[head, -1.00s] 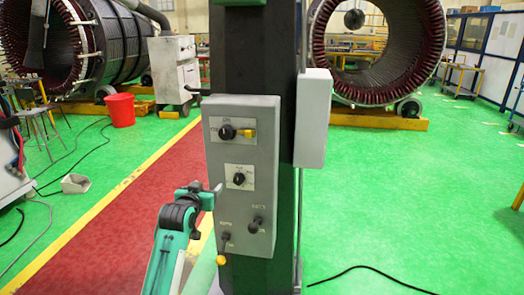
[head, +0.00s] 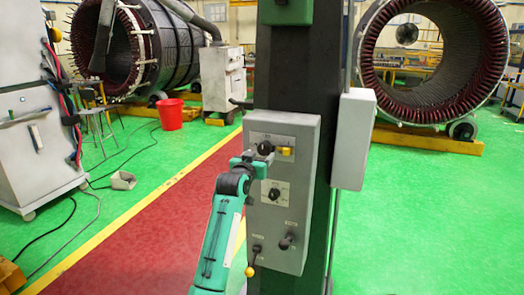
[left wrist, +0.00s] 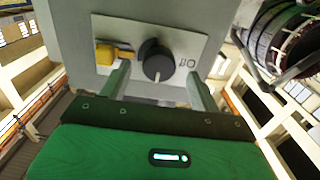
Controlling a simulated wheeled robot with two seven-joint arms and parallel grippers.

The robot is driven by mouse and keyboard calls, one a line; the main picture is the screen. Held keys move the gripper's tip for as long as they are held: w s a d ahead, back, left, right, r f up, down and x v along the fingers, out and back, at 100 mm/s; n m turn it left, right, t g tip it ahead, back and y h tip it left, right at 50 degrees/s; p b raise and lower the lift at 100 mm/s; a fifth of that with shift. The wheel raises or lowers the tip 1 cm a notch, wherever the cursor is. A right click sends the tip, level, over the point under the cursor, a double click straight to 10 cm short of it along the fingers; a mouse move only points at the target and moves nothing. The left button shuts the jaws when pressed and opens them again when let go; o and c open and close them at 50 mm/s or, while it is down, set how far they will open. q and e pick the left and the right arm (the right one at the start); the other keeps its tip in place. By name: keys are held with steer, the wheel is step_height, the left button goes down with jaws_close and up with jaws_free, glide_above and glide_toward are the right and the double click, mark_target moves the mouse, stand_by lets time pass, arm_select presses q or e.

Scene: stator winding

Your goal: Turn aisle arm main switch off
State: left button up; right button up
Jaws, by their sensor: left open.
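The grey control box (head: 298,215) hangs on a dark column. Its upper plate carries a black rotary knob (head: 265,148) and a yellow part (head: 286,151); the plate's lettering is too small to read. My left gripper (head: 262,158) is at this upper plate, with its arm rising from below and left. In the left wrist view, the black knob (left wrist: 150,55) shows between the two spread fingers of my left gripper (left wrist: 158,70). Its white mark points down in that picture. The yellow part (left wrist: 105,53) lies beside the left finger. My right gripper is not in view.
A second black knob (head: 274,194) and two levers (head: 287,242) sit lower on the box. A light grey box (head: 353,140) is on the column's right side. A white cabinet (head: 35,130) stands at left.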

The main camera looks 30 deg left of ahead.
mark_target(263, 152)
arm_select(q)
steer(key=shift+x, duration=1.6)
steer(key=shift+c, duration=0.2)
steer(key=shift+p, duration=0.3)
steer(key=c, duration=0.9)
